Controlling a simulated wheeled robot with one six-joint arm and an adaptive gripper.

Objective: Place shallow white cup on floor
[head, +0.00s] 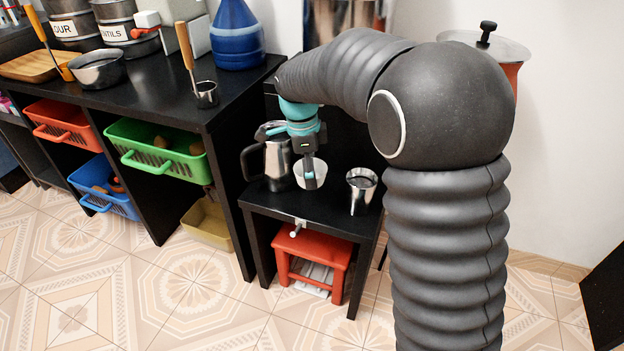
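The shallow white cup (298,174) sits on the small black table (325,205), between a steel jug and a metal tumbler. My gripper (310,178) reaches down from above at the cup. One dark finger shows in front of the cup's near wall. The other finger is hidden, so I cannot tell whether the fingers are apart or pressed on the cup. The tiled floor (190,300) is visible in front of the furniture.
The steel jug (277,165) stands close left of the cup, and the metal tumbler (361,192) stands to the right. A red stool (313,258) is under the small table. A yellow bin (208,222) sits on the floor at left. The front floor is clear.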

